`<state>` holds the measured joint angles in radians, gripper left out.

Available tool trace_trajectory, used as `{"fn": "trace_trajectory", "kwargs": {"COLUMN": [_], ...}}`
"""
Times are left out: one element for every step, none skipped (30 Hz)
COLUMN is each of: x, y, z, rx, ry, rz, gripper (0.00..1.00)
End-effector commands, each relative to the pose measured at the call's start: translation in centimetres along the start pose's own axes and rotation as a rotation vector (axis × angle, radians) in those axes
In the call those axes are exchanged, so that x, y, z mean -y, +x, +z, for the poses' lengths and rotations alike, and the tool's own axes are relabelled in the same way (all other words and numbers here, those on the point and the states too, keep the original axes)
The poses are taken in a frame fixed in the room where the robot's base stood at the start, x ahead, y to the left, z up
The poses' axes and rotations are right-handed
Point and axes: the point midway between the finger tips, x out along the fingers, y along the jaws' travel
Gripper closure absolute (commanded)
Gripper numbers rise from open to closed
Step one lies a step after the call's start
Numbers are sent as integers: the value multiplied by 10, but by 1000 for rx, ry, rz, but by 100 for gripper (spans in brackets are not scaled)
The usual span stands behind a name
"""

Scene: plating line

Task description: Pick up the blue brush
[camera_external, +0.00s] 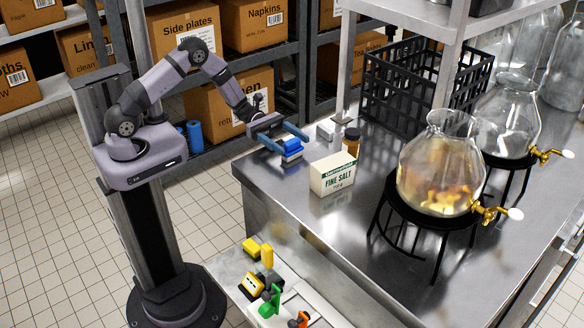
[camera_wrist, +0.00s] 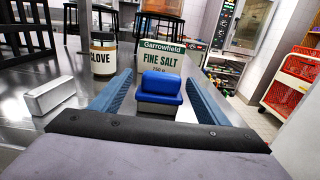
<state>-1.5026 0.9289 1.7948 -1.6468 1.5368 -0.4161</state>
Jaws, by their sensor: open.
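The blue brush (camera_external: 292,146) has a blue top over a grey lower part and sits on the steel counter near its left corner. In the wrist view the brush (camera_wrist: 161,86) stands between my gripper's two blue fingers, with a gap on each side. My gripper (camera_external: 282,139) is open around it, its fingers pointing toward the salt box. I cannot tell whether the brush's underside is fully flat on the counter.
A fine salt box (camera_external: 333,173) stands just beyond the brush. A brown clove jar (camera_external: 351,143) and a pale block (camera_external: 325,131) stand close by. A black crate (camera_external: 415,85) and glass dispensers (camera_external: 441,170) occupy the counter further on. Toys lie on a lower surface (camera_external: 225,262).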

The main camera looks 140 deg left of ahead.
Motion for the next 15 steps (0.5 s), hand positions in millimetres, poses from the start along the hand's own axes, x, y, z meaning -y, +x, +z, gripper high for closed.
{"fn": "trace_trajectory", "kwargs": {"x": [0, 0, 0, 0, 0, 0, 0, 1, 2, 2, 2, 3, 3, 3, 3], "y": [2, 3, 3, 3, 4, 6, 8, 10, 15, 19, 22, 28, 32, 36, 41], "z": [0, 0, 0, 0, 0, 0, 1, 1, 2, 2, 3, 3, 2, 2, 1], "rx": [0, 0, 0, 0, 0, 0, 0, 0, 0, 0, 1, 1, 0, 0, 0], "ry": [0, 0, 0, 0, 0, -1, -1, -1, -1, -1, -2, -2, -2, -2, -1], "rz": [-1, 0, 1, 1, 1, 0, 0, -1, -3, -3, -3, -3, -4, -3, -2], "gripper": [31, 31, 31, 31, 31, 31, 31, 31, 31, 31, 31, 31, 31, 31, 31]}}
